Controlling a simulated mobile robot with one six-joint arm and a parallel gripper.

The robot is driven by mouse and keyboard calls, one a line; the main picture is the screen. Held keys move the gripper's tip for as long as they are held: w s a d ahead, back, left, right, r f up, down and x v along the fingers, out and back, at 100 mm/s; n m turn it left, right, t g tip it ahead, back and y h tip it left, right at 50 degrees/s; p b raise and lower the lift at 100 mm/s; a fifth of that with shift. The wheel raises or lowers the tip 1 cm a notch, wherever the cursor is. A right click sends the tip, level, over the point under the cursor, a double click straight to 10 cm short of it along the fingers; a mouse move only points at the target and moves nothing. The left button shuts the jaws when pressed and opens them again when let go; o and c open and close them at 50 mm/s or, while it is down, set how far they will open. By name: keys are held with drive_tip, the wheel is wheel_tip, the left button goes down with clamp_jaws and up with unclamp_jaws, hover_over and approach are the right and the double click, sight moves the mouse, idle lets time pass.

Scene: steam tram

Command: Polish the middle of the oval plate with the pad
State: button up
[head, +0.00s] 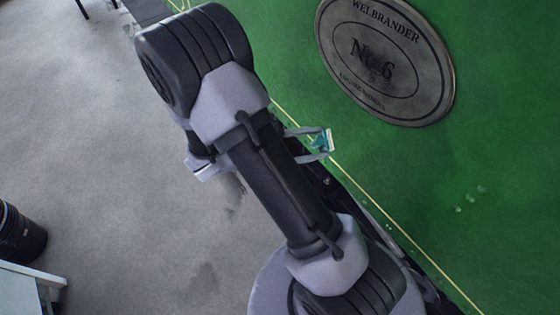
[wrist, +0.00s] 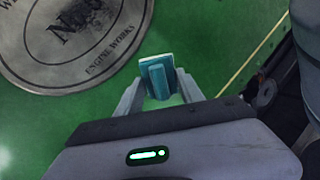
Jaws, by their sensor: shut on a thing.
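The oval plate (head: 386,60) is grey metal with raised lettering, "WELBRANDER" along its top and "No 6" in its middle. It is fixed on the green panel at the upper right in the head view. A dark smudge lies on its middle. In the wrist view the plate (wrist: 70,72) is cut off at the upper left. My gripper (head: 323,143) is shut on a teal pad with a pale face. The pad (wrist: 157,76) shows between the fingers in the wrist view, apart from the plate. In the head view it is below and left of the plate.
The green panel (head: 500,150) has a thin yellow line along its lower edge and a few pale spots at the right. A black bin (head: 20,235) and a pale table (head: 30,285) stand at lower left. The grey floor (head: 100,150) at left is mostly open.

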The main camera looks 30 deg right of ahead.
drive_tip(key=w+d+r+n+t+h+p, duration=0.1)
drive_tip(key=w+d+r+n+t+p, duration=0.2)
drive_tip(key=r, duration=0.6)
drive_tip(key=n+t+p, duration=0.1)
drive_tip(key=t, duration=0.3)
approach(350, 54)
drive_tip(key=shift+n+h, duration=0.3)
drive_tip(key=shift+w+d+f+b, duration=0.15)
drive_tip(key=shift+d+b, duration=0.15)
drive_tip(key=shift+d, duration=0.85)
drive_tip(key=shift+w+d+f+b, duration=0.1)
drive_tip(key=shift+d+b, duration=0.15)
drive_tip(key=shift+d, duration=0.85)
drive_tip(key=shift+d, duration=1)
